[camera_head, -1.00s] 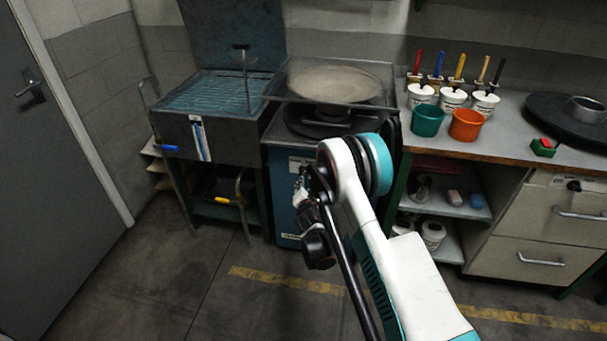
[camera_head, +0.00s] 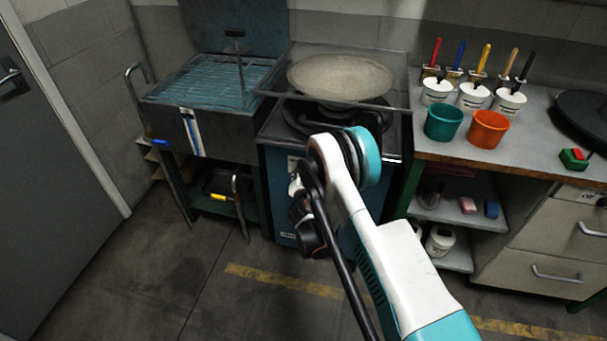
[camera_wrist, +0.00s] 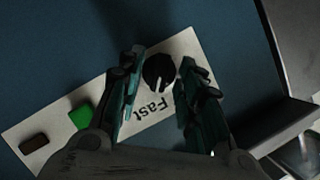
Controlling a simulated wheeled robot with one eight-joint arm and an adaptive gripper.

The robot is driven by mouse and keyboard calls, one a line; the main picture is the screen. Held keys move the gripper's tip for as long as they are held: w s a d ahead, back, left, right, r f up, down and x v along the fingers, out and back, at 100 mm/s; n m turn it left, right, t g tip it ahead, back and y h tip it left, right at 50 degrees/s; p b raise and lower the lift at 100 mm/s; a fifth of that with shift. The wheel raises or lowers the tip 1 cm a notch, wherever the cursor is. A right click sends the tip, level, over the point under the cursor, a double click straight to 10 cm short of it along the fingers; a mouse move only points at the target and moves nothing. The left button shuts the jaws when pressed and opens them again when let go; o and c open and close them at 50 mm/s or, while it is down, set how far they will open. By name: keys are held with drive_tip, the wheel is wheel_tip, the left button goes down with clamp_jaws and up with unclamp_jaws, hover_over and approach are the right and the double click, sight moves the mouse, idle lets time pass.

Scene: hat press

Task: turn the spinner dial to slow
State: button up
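The spinner dial (camera_wrist: 158,70) is a round black knob with a pale pointer mark, on a white label panel (camera_wrist: 60,112) on a blue cabinet front. The word "Fast" shows beside it in the wrist view; "Slow" is not readable. My gripper (camera_wrist: 160,82) is open, one finger on each side of the dial. I see gaps between the fingers and the knob, and cannot tell how deep the fingers reach. In the head view the blue spinner cabinet (camera_head: 281,190) stands below a round pale platen, and my arm hides the dial.
A green button (camera_wrist: 80,117) and a dark button (camera_wrist: 34,143) sit on the same panel. A dark washout sink (camera_head: 165,126) stands left of the cabinet. A bench (camera_head: 437,145) with teal and orange buckets is at the right. Floor is clear in front.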

clamp_jaws()
drive_tip(key=shift+n+h, duration=0.3)
drive_tip(key=shift+w+a+n+g+h, duration=0.1)
drive_tip(key=shift+a+n+g+h, duration=0.2)
drive_tip(key=shift+n+h, duration=1.15)
drive_tip(key=shift+a+n+g+h, duration=0.15)
drive_tip(key=shift+n+g+h, duration=0.45)
drive_tip(key=shift+n, duration=1.35)
drive_tip(key=shift+w+a+n+g+h, duration=0.1)
drive_tip(key=shift+a+n+h, duration=0.1)
drive_tip(key=shift+n+h, duration=1.35)
drive_tip(key=shift+n, duration=0.35)
